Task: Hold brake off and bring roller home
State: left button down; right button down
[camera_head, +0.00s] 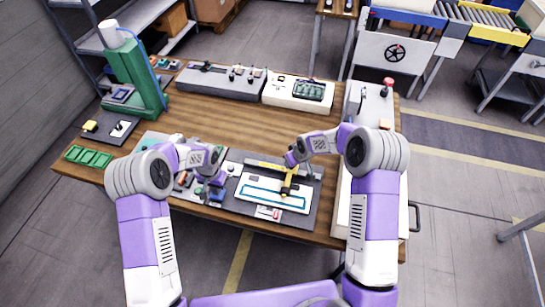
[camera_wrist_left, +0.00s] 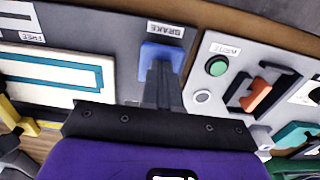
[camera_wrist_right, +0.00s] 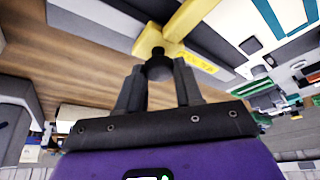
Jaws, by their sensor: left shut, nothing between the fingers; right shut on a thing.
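In the left wrist view a blue block-shaped button (camera_wrist_left: 160,54) sits on a grey panel beside the label "BRAKE" (camera_wrist_left: 165,30). My right gripper (camera_wrist_right: 158,80) is shut on a dark round knob (camera_wrist_right: 158,66) attached to a yellow carriage (camera_wrist_right: 150,40). The roller itself cannot be told apart.
A neighbouring panel holds a green button (camera_wrist_left: 216,66) and an orange-red switch (camera_wrist_left: 257,95). A green press (camera_head: 134,75) stands at the table's back left. Grey (camera_head: 222,82) and white (camera_head: 298,92) control boxes line the back. The wooden tabletop (camera_head: 225,122) between is clear.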

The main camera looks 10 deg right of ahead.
jog(key=s+d, duration=0.1)
jog(key=d, duration=0.1)
jog(key=s+d, duration=0.1)
jog(key=d, duration=0.1)
jog(key=s+d, duration=0.1)
jog(key=d, duration=0.2)
jog(key=shift+d, duration=0.1)
pick_arm(q)
jog(key=shift+f, duration=0.1)
pick_arm(e)
jog(key=shift+d, duration=0.35)
